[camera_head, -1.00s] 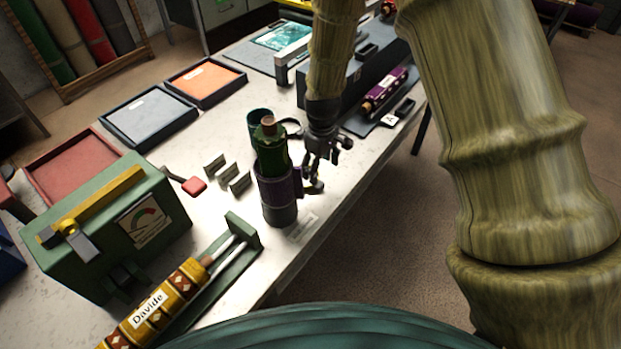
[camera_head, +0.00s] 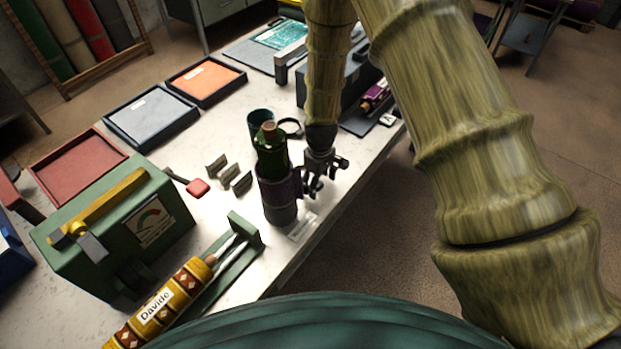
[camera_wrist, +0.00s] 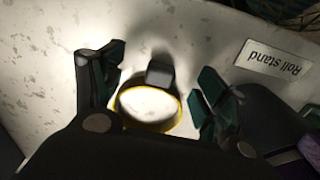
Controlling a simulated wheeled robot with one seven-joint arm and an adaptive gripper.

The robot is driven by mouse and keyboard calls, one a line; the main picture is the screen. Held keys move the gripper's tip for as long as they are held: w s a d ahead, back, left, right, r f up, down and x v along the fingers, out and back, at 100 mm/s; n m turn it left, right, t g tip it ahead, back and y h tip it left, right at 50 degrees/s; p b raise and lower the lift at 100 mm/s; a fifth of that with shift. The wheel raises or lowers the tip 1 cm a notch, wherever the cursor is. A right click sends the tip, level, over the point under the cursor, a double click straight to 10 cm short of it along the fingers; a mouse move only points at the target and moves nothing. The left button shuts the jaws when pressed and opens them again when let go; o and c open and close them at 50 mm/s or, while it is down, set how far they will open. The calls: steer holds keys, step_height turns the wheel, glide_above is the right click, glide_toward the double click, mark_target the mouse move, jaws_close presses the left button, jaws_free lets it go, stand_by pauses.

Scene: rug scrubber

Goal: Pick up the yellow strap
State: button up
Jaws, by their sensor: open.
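The yellow strap (camera_wrist: 128,121) shows in the wrist view as a thin yellow loop around a pale, bright inside, with a small dark block (camera_wrist: 160,72) at its far edge. My gripper (camera_wrist: 160,75) is open, with one finger on each side of the loop. I cannot tell whether either finger touches it. In the head view my gripper (camera_head: 317,184) points down by the table edge, just right of the roll stand holding a green roll (camera_head: 271,155). The strap cannot be made out in the head view.
A label reading "Roll stand" (camera_wrist: 273,58) lies on the tabletop. The dark roll stand (camera_head: 279,202) stands close beside my gripper. A green box with a gauge (camera_head: 115,232) and a yellow patterned roll (camera_head: 165,307) lie to the left. Floor is open right of the table.

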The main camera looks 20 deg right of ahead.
steer(key=shift+f, duration=0.25)
steer(key=c, duration=1.4)
steer(key=shift+r, duration=0.15)
step_height(320, 180, up, 17)
steer(key=b, duration=0.6)
steer(key=shift+r+p, duration=2)
steer(key=shift+r, duration=0.95)
